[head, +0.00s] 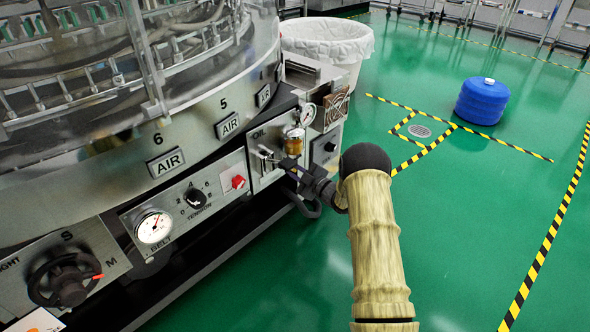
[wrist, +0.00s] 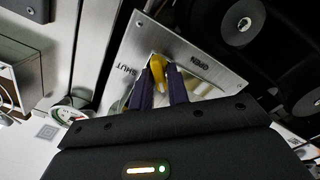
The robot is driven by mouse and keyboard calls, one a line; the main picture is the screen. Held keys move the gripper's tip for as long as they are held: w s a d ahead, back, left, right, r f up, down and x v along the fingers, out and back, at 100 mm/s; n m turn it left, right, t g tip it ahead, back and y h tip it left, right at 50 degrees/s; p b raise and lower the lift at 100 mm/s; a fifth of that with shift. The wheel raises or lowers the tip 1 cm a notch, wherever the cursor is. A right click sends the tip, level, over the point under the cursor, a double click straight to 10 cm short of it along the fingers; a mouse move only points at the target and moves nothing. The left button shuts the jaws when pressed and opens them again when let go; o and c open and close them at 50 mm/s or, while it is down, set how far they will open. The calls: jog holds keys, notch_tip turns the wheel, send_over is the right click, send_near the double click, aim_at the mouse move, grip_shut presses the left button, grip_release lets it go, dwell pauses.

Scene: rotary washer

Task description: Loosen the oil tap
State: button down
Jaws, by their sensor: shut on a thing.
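The oil tap's yellow handle (wrist: 158,63) shows in the wrist view. It sits on a metal plate (wrist: 143,38) lettered SHUT on the left and OPEN on the right, both upside down in this view. My gripper (wrist: 160,78) has its two dark purple fingers closed on the handle, one on each side. Part of the handle is hidden by the fingers. In the head view my gripper (head: 283,163) reaches the OIL panel (head: 262,135) from the right, just below the amber oil cup (head: 293,145). The handle cannot be made out there.
A round gauge (head: 308,115) sits right above the oil cup. A red knob (head: 238,182) and a black TENSION dial (head: 195,197) are left of the OIL panel. A white bin (head: 327,45) stands behind. The green floor (head: 470,190) to the right is open.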

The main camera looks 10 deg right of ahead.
jog(key=shift+d+f+n, duration=0.1)
jog(key=shift+n, duration=2)
jog(key=shift+d+f+n, duration=0.1)
jog(key=shift+n, duration=2)
jog(key=c, duration=1.5)
grip_release()
jog(key=shift+a, duration=0.1)
jog(key=shift+s, duration=0.1)
